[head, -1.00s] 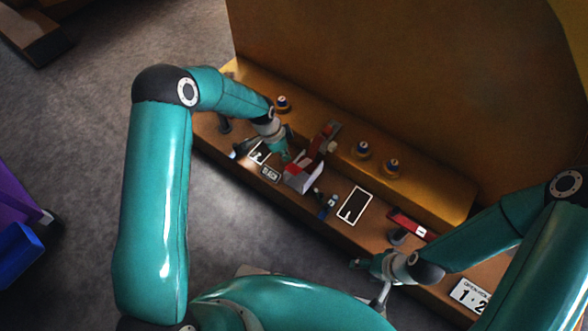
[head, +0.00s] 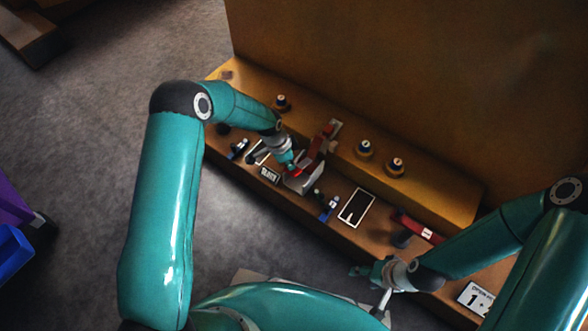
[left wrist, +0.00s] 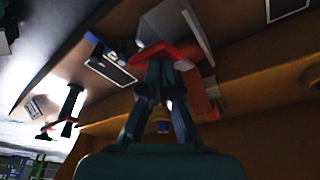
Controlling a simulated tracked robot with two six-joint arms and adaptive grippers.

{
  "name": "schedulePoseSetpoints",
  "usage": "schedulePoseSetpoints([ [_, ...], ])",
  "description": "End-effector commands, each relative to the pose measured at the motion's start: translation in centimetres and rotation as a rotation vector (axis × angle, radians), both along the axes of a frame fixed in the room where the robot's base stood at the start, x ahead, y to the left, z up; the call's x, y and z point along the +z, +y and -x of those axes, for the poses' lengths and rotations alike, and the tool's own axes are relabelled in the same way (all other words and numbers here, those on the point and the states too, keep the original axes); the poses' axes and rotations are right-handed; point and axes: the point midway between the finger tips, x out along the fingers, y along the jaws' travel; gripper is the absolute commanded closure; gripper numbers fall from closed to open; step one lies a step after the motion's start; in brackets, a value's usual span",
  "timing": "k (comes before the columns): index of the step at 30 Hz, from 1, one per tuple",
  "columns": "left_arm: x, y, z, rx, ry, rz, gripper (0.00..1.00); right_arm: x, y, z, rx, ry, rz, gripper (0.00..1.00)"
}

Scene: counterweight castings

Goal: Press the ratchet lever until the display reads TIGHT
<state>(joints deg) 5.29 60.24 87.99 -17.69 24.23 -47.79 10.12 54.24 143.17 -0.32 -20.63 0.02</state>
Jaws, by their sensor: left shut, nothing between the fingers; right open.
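The ratchet device has a pale grey base (head: 302,182) and a red part (head: 318,143) rising behind it, on the bench in the head view. A red lever (left wrist: 168,51) crosses in front of my fingertips in the left wrist view. My left gripper (head: 292,163) is shut and empty at the device's left side; its fingers (left wrist: 162,72) look to be at the lever, but I cannot tell whether they touch. My right gripper (head: 364,272) is open and empty near the bench's front edge.
Blue-topped knobs (head: 364,149) stand on the raised ledge. A red item (head: 416,229) and a number card (head: 475,298) are further right. A tall wall stands behind.

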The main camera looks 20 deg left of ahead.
Motion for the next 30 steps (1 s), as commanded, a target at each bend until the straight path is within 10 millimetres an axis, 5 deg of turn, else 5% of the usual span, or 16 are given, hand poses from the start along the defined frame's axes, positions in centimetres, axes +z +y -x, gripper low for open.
schedulePoseSetpoints([
  [11, -0.3, 0.0, 0.0, 0.000, 0.001, 0.001, 1.00, -0.2, 0.0, 0.0, 0.000, 0.000, 0.000, 0.40],
  [22, -4.2, 0.0, 0.0, 0.001, 0.001, 0.001, 1.00, -3.4, 0.0, 0.0, 0.000, 0.000, 0.000, 0.40],
  [30, -4.5, 0.0, 0.0, 0.000, 0.000, 0.000, 1.00, -3.6, 0.0, 0.0, 0.000, 0.000, 0.000, 0.40],
])
